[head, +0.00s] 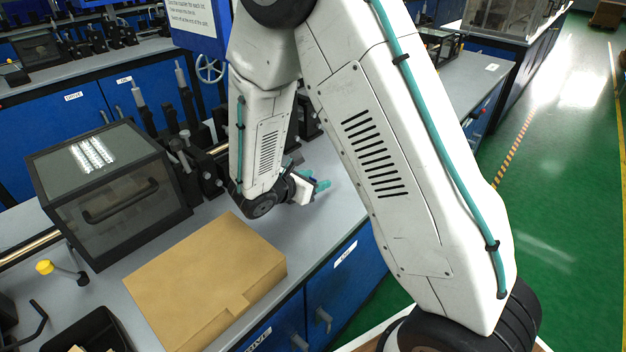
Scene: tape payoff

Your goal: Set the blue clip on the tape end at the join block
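My gripper (316,181) is small in the head view, low over the grey bench top beyond the cardboard box. Teal parts show at its end, pointing right; I cannot tell whether they are only its fingers or whether something is held between them. The gap between the fingers is too small to read. I cannot make out the blue clip, the tape end or the join block. My own arm covers much of the middle of the view and may hide them.
A closed cardboard box (205,280) lies on the bench front. A dark clear-lidded case (105,190) stands behind it at left. A yellow-knobbed lever (45,267) and a black bin (88,331) are at lower left. Bare bench top (338,200) shows right of my gripper.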

